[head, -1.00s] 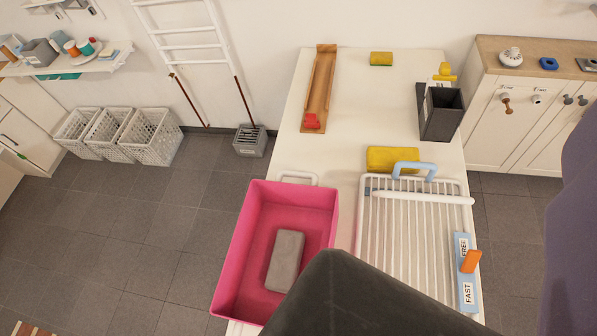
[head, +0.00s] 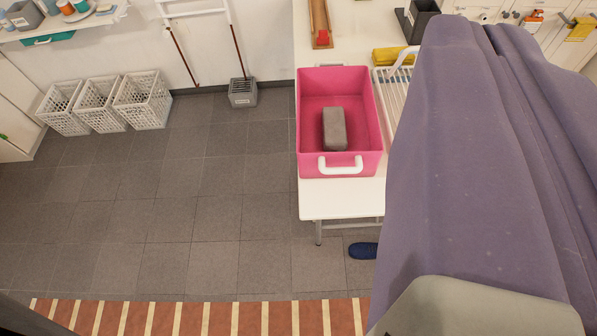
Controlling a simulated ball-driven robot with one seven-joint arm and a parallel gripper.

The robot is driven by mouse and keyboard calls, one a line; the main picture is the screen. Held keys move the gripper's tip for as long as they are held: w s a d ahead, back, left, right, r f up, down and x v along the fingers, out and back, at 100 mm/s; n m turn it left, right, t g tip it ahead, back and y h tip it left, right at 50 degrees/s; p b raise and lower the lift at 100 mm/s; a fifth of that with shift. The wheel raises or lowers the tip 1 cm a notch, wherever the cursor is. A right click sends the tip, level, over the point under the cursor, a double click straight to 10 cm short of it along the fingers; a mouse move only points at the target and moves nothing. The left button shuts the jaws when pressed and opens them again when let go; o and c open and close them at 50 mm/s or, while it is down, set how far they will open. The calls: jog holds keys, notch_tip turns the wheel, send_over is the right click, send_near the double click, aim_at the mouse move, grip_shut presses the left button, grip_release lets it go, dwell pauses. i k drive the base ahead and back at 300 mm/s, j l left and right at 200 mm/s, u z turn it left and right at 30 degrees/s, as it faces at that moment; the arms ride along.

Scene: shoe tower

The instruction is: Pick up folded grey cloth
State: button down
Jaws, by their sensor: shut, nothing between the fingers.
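The folded grey cloth (head: 334,129) looks like a compact grey block with rounded edges. It lies in the pink bin (head: 350,164) on the white table, on the bin's floor, apart from the front wall. The bin is open at the top and has a white handle on its near side. My gripper does not show in the head view. A pale rounded part at the bottom right looks like my own arm.
A large purple draped surface (head: 470,180) fills the right side and hides much of the white table (head: 335,200). A blue shoe (head: 363,250) lies on the floor by the table. White crates (head: 143,100) stand along the wall. The grey tiled floor at left is clear.

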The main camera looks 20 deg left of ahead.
aim_at(335, 136)
jog(key=k+j, duration=0.15)
jog(key=k, duration=0.3)
jog(key=k+j+u, duration=0.1)
jog(key=k, duration=0.35)
jog(key=i+l, duration=0.1)
jog(key=i, duration=0.45)
jog(key=i+l, duration=0.15)
jog(key=i, duration=0.4)
jog(key=i+l, duration=0.1)
jog(key=i, duration=0.45)
jog(key=i+l+u, duration=0.1)
jog(key=i, duration=0.45)
jog(key=i+l, duration=0.2)
jog(key=i, duration=0.35)
